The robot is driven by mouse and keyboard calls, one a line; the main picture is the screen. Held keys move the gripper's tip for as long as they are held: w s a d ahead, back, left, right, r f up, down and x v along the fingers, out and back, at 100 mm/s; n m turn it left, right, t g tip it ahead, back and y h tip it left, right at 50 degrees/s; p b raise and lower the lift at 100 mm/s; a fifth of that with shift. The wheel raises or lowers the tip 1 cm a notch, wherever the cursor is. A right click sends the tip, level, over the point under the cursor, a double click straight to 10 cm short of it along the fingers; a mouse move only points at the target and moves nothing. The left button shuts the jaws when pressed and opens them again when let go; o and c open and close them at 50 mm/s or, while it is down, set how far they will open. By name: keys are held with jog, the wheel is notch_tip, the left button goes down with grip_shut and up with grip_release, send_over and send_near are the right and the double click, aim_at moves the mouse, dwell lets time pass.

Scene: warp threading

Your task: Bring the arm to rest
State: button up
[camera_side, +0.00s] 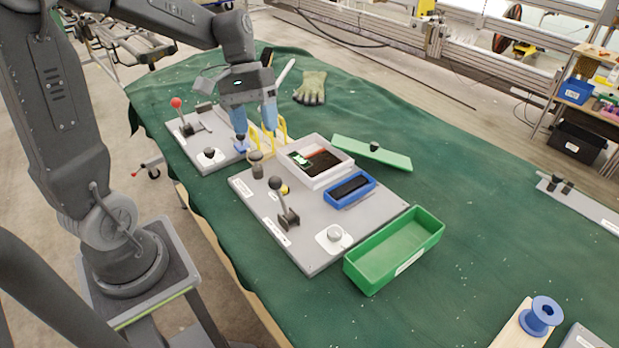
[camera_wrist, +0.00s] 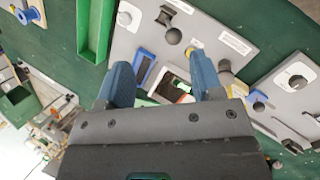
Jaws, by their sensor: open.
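My gripper (camera_side: 255,122) hangs from my arm over the back left of the green-covered table. Its two blue fingers are apart, with nothing held between them. In the wrist view my gripper (camera_wrist: 163,84) is also open, with the white box (camera_wrist: 172,84) seen between and beyond the fingers. In the side view the fingers are near several yellow upright pieces (camera_side: 283,132) and a small blue part (camera_side: 241,146). I cannot tell whether they touch these.
A grey plate (camera_side: 305,250) carries the white box (camera_side: 318,180), a blue tray (camera_side: 350,204) and a black-knobbed lever (camera_side: 285,208). A red-knobbed lever (camera_side: 181,118) stands left. A green bin (camera_side: 395,250), green lid (camera_side: 372,155), glove (camera_side: 311,88) and blue spool (camera_side: 541,316) lie around. The right cloth is mostly clear.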

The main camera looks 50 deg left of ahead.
jog(key=s+d+r+m+t+y, duration=0.4)
jog(key=s+d+m+t, duration=0.2)
jog(key=s+d, duration=0.3)
jog(key=shift+s+r+m+t+y, duration=0.3)
jog(key=shift+s+r, duration=0.1)
jog(key=shift+s, duration=0.2)
